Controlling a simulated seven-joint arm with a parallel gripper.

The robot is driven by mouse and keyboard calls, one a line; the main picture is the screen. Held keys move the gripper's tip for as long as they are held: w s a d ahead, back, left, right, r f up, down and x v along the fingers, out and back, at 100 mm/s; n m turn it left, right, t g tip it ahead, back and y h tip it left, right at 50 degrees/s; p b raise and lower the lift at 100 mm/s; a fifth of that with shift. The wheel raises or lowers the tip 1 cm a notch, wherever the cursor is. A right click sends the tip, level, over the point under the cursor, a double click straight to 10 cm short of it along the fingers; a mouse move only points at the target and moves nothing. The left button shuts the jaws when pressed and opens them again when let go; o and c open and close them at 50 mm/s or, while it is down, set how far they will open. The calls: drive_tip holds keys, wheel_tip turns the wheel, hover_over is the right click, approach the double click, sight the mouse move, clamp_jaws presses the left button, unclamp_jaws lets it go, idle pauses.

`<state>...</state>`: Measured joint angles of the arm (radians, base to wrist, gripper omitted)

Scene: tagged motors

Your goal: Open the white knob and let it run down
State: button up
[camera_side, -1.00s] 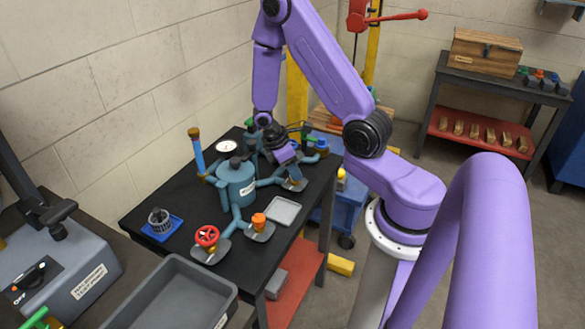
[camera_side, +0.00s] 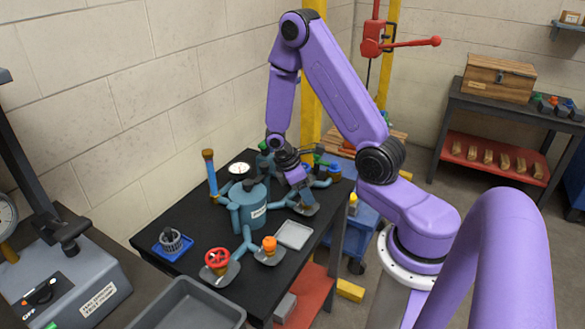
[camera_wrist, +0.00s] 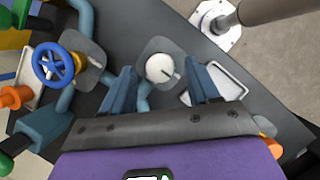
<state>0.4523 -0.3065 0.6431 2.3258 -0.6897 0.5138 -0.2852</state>
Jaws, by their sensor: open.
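The white knob (camera_wrist: 160,68) is round with a thin dark mark at its right side. It sits above a grey plate (camera_wrist: 150,46) at the end of a blue pipe. In the wrist view it shows between the two blue fingers of my gripper (camera_wrist: 162,75). The fingers are open and apart from each other, with a gap on either side of the knob. In the side view my gripper (camera_side: 303,190) is over the plate (camera_side: 305,209) and hides the knob. Its height above the knob is hard to tell.
The blue tank (camera_side: 252,205) stands left of my gripper. A blue handwheel (camera_wrist: 53,64) and an orange knob (camera_wrist: 14,97) are at the left in the wrist view. A flat grey tray (camera_side: 294,235) lies near the plate. A red handwheel (camera_side: 217,261) is nearer the camera.

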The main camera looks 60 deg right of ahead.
drive_tip(key=v, duration=1.6)
drive_tip(key=shift+r, duration=0.35)
drive_tip(key=s+a+r+n+t+y, duration=0.2)
drive_tip(key=s+a+t, duration=0.1)
drive_tip(key=s+a, duration=1.05)
drive_tip(key=s+a+n+y, duration=0.1)
drive_tip(key=s+a, duration=0.1)
drive_tip(key=s, duration=0.5)
drive_tip(key=shift+s+a+r+y, duration=0.2)
drive_tip(key=shift+s+y, duration=0.2)
idle(0.6)
